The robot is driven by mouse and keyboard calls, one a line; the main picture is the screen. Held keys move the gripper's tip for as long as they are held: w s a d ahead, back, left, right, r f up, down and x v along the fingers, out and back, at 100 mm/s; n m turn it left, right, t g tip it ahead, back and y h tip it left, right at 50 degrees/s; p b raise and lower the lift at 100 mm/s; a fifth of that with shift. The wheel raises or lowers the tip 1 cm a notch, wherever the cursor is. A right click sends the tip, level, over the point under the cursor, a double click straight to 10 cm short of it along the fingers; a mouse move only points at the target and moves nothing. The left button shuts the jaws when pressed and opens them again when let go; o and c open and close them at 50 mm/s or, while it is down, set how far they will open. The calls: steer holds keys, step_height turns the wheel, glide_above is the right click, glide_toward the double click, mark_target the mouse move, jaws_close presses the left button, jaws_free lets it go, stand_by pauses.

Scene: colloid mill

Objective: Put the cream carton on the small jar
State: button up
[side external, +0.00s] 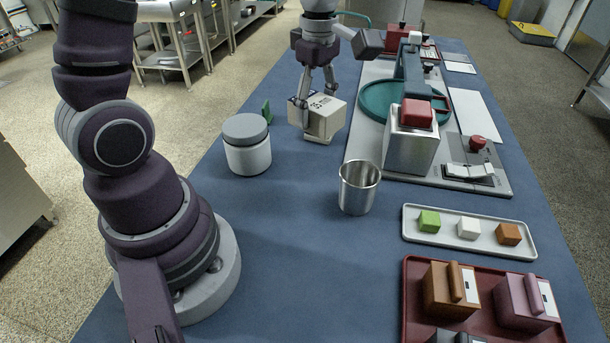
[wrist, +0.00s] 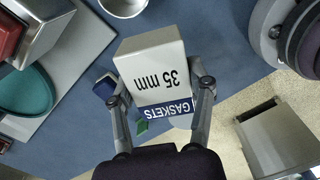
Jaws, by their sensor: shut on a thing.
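The cream carton (side external: 325,117) is between the fingers of my gripper (side external: 317,92), which is shut on it. In the wrist view the carton (wrist: 155,72) fills the middle, with "35 mm" and "GASKETS" lettering and a blue band, between both fingers (wrist: 168,100). A small pale part shows under the carton in the side view; I cannot tell what it is or whether the carton is clear of the table. A white jar with a grey lid (side external: 247,150) stands upright to the left of the carton, apart from it. The jar cannot be made out in the wrist view.
A green piece (side external: 267,111) stands behind the jar. A steel cup (side external: 359,188) stands in front, right of the jar. The mill (side external: 410,145) with its teal dish (side external: 378,100) is to the right. A tray of small cubes (side external: 468,248) and a red tray (side external: 412,300) lie front right.

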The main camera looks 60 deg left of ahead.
mark_target(244, 124)
steer(key=s+a+r+n, duration=0.1)
steer(key=s+a+n, duration=0.2)
steer(key=a, duration=0.4)
steer(key=s+a+r+n, duration=0.2)
steer(key=s+a, duration=0.1)
steer(key=a, duration=0.3)
steer(key=f, duration=0.5)
steer(key=a+f, duration=0.1)
steer(key=f, duration=0.2)
steer(key=shift+s+f, duration=0.15)
steer(key=shift+s, duration=0.05)
steer(key=shift+d+f, duration=0.1)
steer(key=o, duration=1.2)
steer(key=shift+c, duration=0.2)
step_height(244, 124, up, 12)
steer(key=f, duration=0.1)
steer(key=s+d+m+t, duration=0.2)
steer(key=d+m+t, duration=0.3)
steer(key=d+m, duration=1.2)
steer(key=m, duration=0.9)
steer(key=shift+m+t, duration=0.3)
